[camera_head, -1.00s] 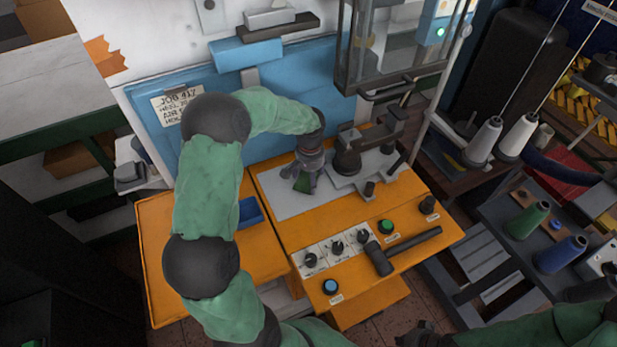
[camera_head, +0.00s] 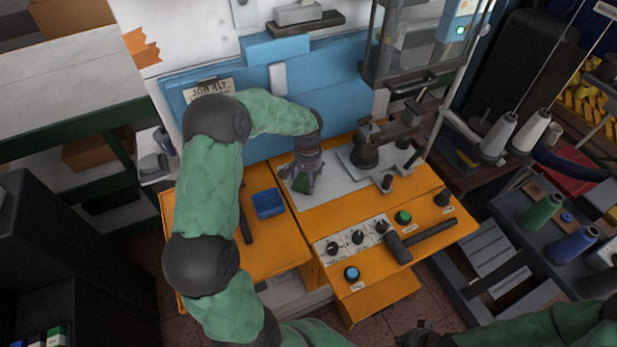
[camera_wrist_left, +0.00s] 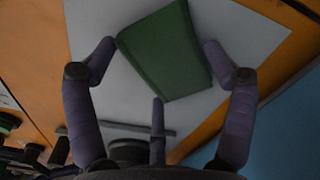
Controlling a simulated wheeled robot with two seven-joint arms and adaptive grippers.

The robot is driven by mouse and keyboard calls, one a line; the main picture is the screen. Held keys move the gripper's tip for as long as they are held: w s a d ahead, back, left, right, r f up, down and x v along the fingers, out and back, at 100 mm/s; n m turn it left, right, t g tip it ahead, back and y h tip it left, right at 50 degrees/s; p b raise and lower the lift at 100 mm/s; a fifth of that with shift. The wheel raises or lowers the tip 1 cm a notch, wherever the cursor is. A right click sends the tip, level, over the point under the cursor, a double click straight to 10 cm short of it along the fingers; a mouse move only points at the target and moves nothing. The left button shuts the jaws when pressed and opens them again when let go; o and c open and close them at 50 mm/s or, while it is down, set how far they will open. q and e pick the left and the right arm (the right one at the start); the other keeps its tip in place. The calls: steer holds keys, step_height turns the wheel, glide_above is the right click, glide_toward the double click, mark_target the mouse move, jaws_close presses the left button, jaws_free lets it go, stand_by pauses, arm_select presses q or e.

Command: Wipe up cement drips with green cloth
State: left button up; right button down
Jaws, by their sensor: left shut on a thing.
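My left gripper (camera_head: 303,186) is low over the pale grey plate (camera_head: 325,188) on the orange bench, near the plate's left end. It is shut on the green cloth (camera_head: 300,184), which is mostly hidden behind the fingers in the head view. In the left wrist view the cloth (camera_wrist_left: 168,50) looks like a flat green pad between the fingertips, against the plate (camera_wrist_left: 240,40). I cannot make out any cement drips on the plate. My right gripper (camera_head: 424,335) shows only partly at the bottom edge, dark and apart from the bench; its fingers are unclear.
A dark clamp-like fixture (camera_head: 366,150) stands on the plate's right part. A blue tray (camera_head: 268,203) is left of the plate. A black-headed hammer (camera_head: 398,248) lies by the knobs in front. A shelf with thread spools (camera_head: 541,214) stands at the right.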

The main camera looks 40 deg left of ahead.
arm_select(q)
step_height(320, 180, up, 3)
steer(key=shift+s+a+f+p, duration=0.1)
steer(key=shift+p, duration=0.6)
steer(key=shift+r+p, duration=0.55)
steer(key=shift+r, duration=0.2)
steer(key=shift+r+p, duration=0.55)
steer(key=shift+r, duration=0.2)
steer(key=shift+r+p, duration=0.85)
steer(key=shift+r, duration=0.4)
